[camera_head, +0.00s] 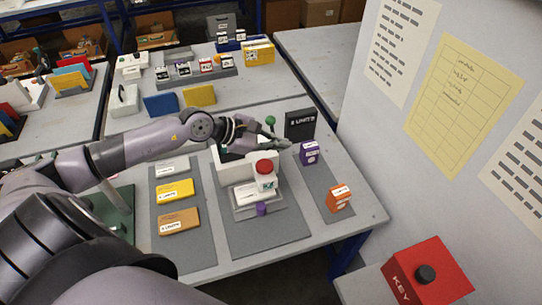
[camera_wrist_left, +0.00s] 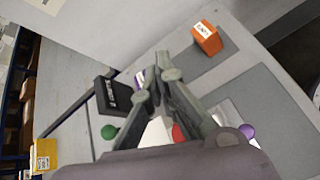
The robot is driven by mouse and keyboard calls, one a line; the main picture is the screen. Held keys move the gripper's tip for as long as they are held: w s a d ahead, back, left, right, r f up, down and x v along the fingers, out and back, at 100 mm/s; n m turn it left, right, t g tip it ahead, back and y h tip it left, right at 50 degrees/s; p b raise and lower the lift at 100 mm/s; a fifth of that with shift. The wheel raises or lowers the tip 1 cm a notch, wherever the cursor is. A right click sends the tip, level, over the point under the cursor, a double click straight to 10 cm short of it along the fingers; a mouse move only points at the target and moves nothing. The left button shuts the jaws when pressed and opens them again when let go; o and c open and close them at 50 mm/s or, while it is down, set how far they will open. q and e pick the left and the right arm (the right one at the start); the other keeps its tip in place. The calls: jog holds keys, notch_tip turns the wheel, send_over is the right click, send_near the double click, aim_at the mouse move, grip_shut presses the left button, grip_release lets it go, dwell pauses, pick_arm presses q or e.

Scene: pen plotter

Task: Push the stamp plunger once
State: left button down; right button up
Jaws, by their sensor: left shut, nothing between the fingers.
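A white machine (camera_head: 232,168) stands on a grey mat on the table. A red round cap (camera_head: 264,167), which looks like the stamp plunger, sits on a white block at the machine's front.
A purple box (camera_head: 309,152) and an orange box (camera_head: 340,197) stand on a grey strip to the right. A dark "UNIT" box (camera_head: 300,124) is behind. Yellow (camera_head: 174,191) and orange-brown (camera_head: 179,221) blocks lie left. A red KEY box (camera_head: 428,273) is at lower right.

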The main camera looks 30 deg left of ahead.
pick_arm(q)
jog(key=a+m+g+y, duration=0.1)
jog(key=a+m+y, duration=0.2)
jog(key=a, duration=0.2)
jog(key=b, duration=0.4)
send_over(265, 167)
notch_tip(265, 167, down, 8)
jog(key=shift+f, duration=0.25)
jog(key=shift+f+b, duration=0.45)
jog(key=shift+f, duration=0.15)
pick_arm(e)
jog(key=f, duration=0.5)
jog(key=shift+w+a, duration=0.1)
jog(key=shift+w, duration=0.3)
jog(key=shift+r, duration=0.1)
pick_arm(q)
jog(key=shift+f+b, duration=0.4)
jog(key=shift+b, duration=0.2)
pick_arm(e)
jog(key=shift+a+f, duration=0.1)
jog(key=shift+f, duration=0.55)
